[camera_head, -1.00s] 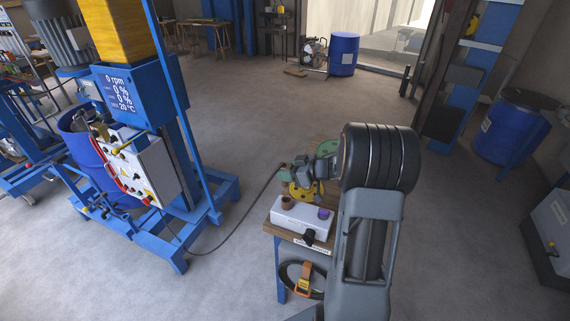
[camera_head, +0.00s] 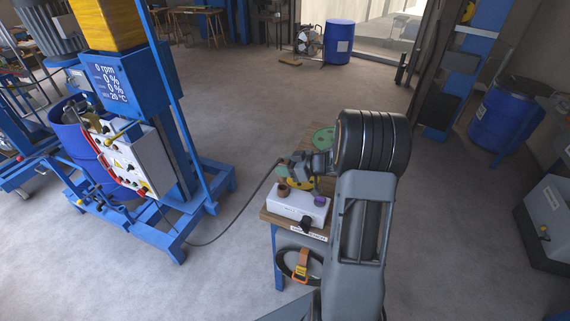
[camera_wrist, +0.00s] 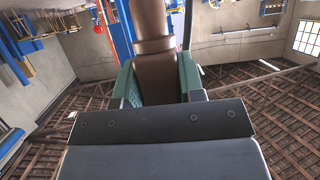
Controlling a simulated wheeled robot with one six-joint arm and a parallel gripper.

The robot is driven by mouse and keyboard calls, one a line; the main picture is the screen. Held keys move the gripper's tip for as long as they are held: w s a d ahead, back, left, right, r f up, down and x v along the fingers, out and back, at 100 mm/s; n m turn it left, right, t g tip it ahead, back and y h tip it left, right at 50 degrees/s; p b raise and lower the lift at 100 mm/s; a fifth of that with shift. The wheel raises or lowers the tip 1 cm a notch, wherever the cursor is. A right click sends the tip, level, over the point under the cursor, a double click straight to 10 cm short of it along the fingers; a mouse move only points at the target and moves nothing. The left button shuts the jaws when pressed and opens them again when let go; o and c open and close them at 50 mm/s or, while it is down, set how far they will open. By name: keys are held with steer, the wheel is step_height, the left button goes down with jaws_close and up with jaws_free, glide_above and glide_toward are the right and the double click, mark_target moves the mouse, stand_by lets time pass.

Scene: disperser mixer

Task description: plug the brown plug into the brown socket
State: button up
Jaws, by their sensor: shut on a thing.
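My gripper (camera_head: 284,171) is shut on the brown plug, its green finger pads on either side of it. In the wrist view the brown plug (camera_wrist: 151,25) stands upright between the pads (camera_wrist: 159,82). In the body view the plug is too small and covered to make out. A dark cable runs from the mixer to the gripper. The brown socket (camera_head: 282,190) is a short brown cylinder at the left of a white box (camera_head: 296,207). The gripper is just above and behind it in the picture, apart from it as far as I can tell.
A purple socket (camera_head: 320,201) and a black part (camera_head: 305,224) are on the same box, which stands on a small wooden-topped bench (camera_head: 267,216). Behind are a yellow part (camera_head: 300,184) and a green disc (camera_head: 323,139).

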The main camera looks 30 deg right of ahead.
mark_target(285, 180)
steer(key=shift+f+b, duration=0.45)
steer(key=shift+f, duration=0.65)
steer(key=shift+p, duration=1)
stand_by(1.1)
steer(key=shift+f+b, duration=1.15)
steer(key=shift+f, duration=0.95)
steer(key=o, duration=1.1)
steer(key=b+v, duration=0.1)
steer(key=v, duration=1.3)
steer(key=shift+a, duration=0.1)
steer(key=shift+r, duration=0.1)
steer(key=shift+c, duration=0.6)
